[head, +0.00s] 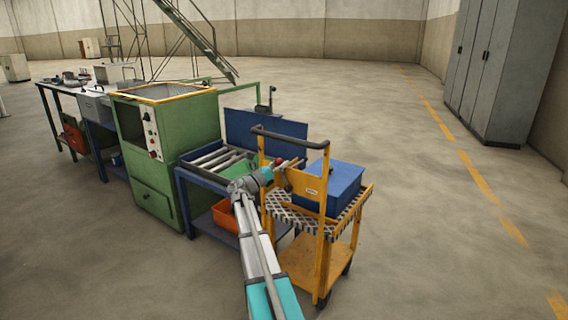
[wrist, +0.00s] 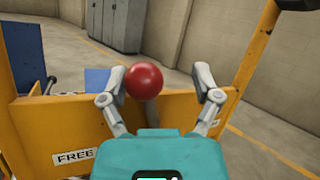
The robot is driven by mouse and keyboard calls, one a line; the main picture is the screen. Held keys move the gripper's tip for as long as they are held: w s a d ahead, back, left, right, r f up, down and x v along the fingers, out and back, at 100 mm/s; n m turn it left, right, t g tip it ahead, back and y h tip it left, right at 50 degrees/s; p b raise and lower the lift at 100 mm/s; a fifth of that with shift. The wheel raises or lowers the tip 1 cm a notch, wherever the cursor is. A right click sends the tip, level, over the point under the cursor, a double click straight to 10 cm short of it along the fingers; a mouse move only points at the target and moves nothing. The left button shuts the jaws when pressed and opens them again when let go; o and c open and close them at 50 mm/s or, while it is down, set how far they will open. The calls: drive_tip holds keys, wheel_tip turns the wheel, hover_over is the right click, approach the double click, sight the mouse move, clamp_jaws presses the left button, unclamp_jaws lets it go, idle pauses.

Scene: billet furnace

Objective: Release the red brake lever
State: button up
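The red brake lever shows in the wrist view as a round red knob (wrist: 144,82) on a short grey stem. It stands in front of a yellow panel (wrist: 75,115) of the orange-yellow cart. A white label reading "FREE" (wrist: 75,156) is on the panel to the left. My gripper (wrist: 158,78) is open, its fingers spread either side of the knob. The knob appears closer to the left finger, and I cannot tell if they touch. In the head view the knob (head: 279,161) is small, beside my gripper at the cart's handle side.
The cart (head: 335,255) carries a blue box (head: 331,186) on its checkered top. A blue roller table (head: 196,177) and green furnace (head: 180,130) stand to the left. Grey cabinets (head: 505,70) stand at the right wall. The floor right of the cart is clear.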

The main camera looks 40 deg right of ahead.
drive_tip(key=s+b+v, duration=0.1)
drive_tip(key=b+v, duration=0.5)
drive_tip(key=v, duration=0.9)
drive_tip(key=shift+f, duration=0.3)
idle(1.4)
drive_tip(key=shift+d, duration=0.1)
idle(0.4)
